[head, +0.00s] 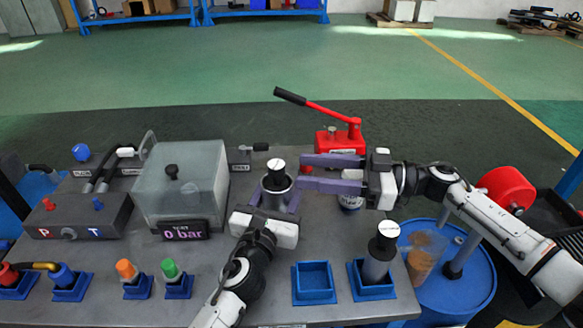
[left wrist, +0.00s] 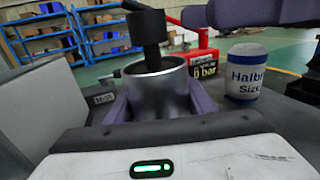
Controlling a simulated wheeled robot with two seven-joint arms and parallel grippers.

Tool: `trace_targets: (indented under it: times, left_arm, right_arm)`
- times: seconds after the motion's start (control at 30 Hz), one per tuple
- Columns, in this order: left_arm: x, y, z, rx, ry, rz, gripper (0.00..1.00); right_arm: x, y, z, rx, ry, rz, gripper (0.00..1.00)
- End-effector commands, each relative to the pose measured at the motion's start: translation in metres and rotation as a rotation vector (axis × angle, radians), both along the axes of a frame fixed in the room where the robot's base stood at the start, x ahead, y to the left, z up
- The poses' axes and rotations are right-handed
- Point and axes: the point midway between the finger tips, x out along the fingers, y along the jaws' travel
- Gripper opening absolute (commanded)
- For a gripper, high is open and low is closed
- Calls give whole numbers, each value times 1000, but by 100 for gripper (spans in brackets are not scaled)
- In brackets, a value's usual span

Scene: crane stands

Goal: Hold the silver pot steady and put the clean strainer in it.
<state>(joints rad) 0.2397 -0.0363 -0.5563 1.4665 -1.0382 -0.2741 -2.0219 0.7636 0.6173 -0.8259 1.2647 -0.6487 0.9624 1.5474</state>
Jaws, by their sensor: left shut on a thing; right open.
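The silver pot (head: 277,186) stands near the back of the grey bench and shows in the left wrist view (left wrist: 155,90). My left gripper (head: 274,200) is shut on it, a purple finger on each side. A strainer with a black handle and white top (head: 276,166) is upright in the pot's mouth; its handle shows in the left wrist view (left wrist: 148,35), its lower part is hidden inside. My right gripper (head: 303,172) is open beside the handle, apart from it. A similar grey piece with a black, white-topped cap (head: 378,264) stands in a blue holder at front right.
A red hand pump (head: 340,140) stands behind, and a labelled can (left wrist: 245,75) is right of the pot. A clear-covered box (head: 180,185) stands left. An empty blue holder (head: 314,284) is in front. A blue drum (head: 470,285) carries a jar with brown contents (head: 424,258).

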Motion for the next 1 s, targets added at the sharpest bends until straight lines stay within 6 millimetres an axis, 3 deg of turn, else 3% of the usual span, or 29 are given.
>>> trace_targets:
  times: [0.33, 0.37, 0.5, 0.83, 1.0]
  left_arm:
    - [0, 0, -1, 0, 1, 0, 20]
    - [0, 0, -1, 0, 1, 0, 51]
    - [0, 0, -1, 0, 1, 0, 71]
    - [-3, 1, -1, 1, 1, 0, 71]
    - [-23, 8, -1, 3, 1, -1, 71]
  right_arm:
    - [-2, -7, 0, 0, -1, 1, 44]
    - [-2, -7, 0, 0, -1, 1, 44]
    - [-2, -6, 0, 0, 0, 0, 44]
    - [-1, -6, 0, 0, 0, 0, 44]
    - [-1, -6, 0, 0, 0, 0, 44]
